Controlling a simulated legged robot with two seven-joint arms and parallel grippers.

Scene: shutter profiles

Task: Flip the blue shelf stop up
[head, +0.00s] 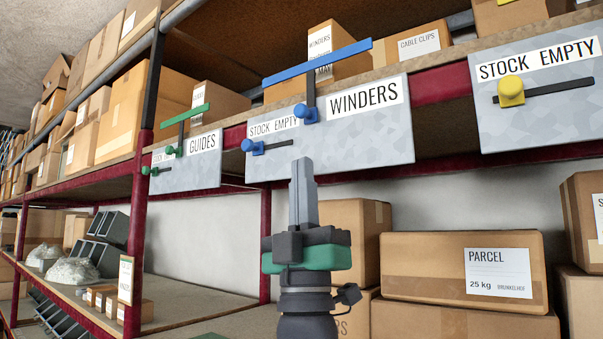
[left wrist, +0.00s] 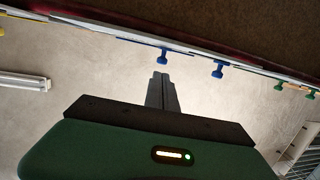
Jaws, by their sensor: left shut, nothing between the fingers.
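The blue shelf stop has a long blue bar (head: 335,56) on a dark upright stem. The bar stands above the shelf edge, in front of a carton. A blue knob (head: 309,114) sits at the stem's foot on the grey WINDERS panel (head: 365,140). A second blue knob (head: 250,146) with a dark level rod is at the STOCK EMPTY label. My left gripper (head: 302,165) is shut and empty, pointing up below the stem's knob, apart from it. In the left wrist view, its fingers (left wrist: 162,80) point towards two blue knobs (left wrist: 162,56) (left wrist: 218,70). My right gripper is out of view.
Left of the panel is a GUIDES panel (head: 200,165) with a raised green stop (head: 185,114). To the right, a panel (head: 540,105) carries a yellow knob (head: 511,90). Cartons (head: 440,258) stand on the lower shelf behind and beside my gripper.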

